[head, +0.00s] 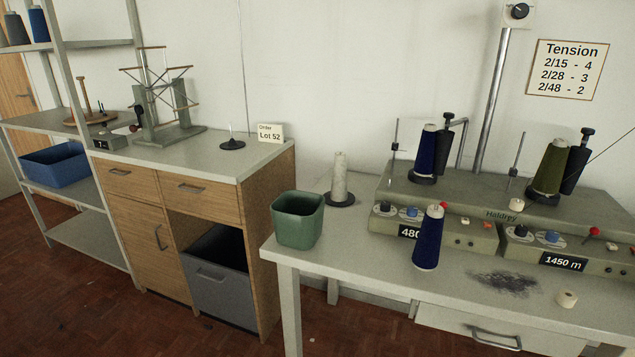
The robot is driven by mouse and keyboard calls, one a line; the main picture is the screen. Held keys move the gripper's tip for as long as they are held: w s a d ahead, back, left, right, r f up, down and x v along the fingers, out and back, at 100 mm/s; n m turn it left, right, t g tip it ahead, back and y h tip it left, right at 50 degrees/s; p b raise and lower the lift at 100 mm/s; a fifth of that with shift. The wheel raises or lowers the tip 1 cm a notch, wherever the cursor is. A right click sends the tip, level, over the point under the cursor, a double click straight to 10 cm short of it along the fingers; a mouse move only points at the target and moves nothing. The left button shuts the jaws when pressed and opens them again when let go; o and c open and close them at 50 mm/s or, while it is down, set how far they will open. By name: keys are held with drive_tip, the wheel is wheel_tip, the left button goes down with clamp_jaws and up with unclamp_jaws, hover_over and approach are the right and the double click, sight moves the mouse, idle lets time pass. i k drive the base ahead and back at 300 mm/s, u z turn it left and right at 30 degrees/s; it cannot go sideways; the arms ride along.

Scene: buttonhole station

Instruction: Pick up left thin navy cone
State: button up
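One slim navy cone (428,242) stands upright on the white table, in front of the grey-green winding machine. Another navy cone (426,152) stands on a dark base on top of the machine's left part, beside a dark cylinder. The front cone hides part of the machine's front and of its left number display. My gripper is not in view.
A green bin (298,222) stands at the table's left corner, with a pale cone (340,178) on a dark base behind it. An olive cone (550,168) is on the machine's right part.

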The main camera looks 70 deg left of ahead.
sight(339, 188)
drive_tip(key=u, duration=2.3)
drive_tip(key=i, duration=1.9)
drive_tip(key=z, duration=0.05)
